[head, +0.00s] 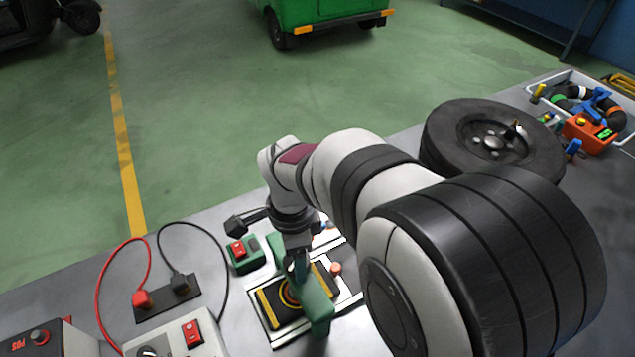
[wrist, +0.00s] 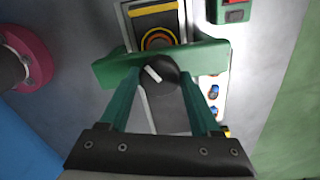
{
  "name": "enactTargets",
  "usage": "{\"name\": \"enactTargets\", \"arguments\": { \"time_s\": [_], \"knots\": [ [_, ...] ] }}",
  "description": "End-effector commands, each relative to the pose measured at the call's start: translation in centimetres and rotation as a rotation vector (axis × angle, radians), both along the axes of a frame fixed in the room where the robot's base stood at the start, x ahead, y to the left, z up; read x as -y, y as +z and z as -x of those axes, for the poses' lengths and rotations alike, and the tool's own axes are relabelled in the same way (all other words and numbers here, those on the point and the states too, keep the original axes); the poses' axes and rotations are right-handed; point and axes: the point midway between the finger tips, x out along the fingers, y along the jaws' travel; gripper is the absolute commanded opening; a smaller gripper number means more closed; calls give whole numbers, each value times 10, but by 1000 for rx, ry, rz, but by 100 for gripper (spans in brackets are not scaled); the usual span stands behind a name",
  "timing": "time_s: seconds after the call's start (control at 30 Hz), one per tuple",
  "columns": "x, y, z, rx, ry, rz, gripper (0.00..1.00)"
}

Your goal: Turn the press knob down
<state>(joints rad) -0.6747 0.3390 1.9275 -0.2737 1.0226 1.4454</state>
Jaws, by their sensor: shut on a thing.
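The press knob (wrist: 158,72) is a dark round knob with a white mark, on the green press bar (wrist: 110,70). In the wrist view it sits between the two green fingers of my gripper (wrist: 160,80), which is shut on it. The mark runs diagonally, from upper left to lower right. In the head view, my gripper (head: 299,270) reaches down over the green press bar (head: 316,305) and mostly hides the knob. Beneath the bar is a black pad with yellow strips and orange-yellow rings (head: 272,303).
A green box with a red switch (head: 243,252) stands just left of the press. A socket strip (head: 168,297) with red and black cables and a grey switch box (head: 185,338) are further left. A tyre (head: 490,140) and a tray of parts (head: 540,78) lie to the right.

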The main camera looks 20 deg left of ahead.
Motion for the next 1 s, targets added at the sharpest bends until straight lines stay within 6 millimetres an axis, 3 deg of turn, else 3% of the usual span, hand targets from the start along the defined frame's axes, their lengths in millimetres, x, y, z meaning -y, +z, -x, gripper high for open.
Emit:
{"name": "enactTargets", "arguments": {
  "time_s": [0.5, 0.53, 0.6, 0.7, 1.0],
  "knots": [
    [0, 0, 0, 0, -20, -1, 8],
    [0, 0, 0, 0, -20, -1, 66],
    [0, 0, 0, 0, -20, -1, 78],
    [0, 0, 0, 1, -19, -1, 94],
    [0, 3, 0, 2, -18, -1, 94]
  ]
}}
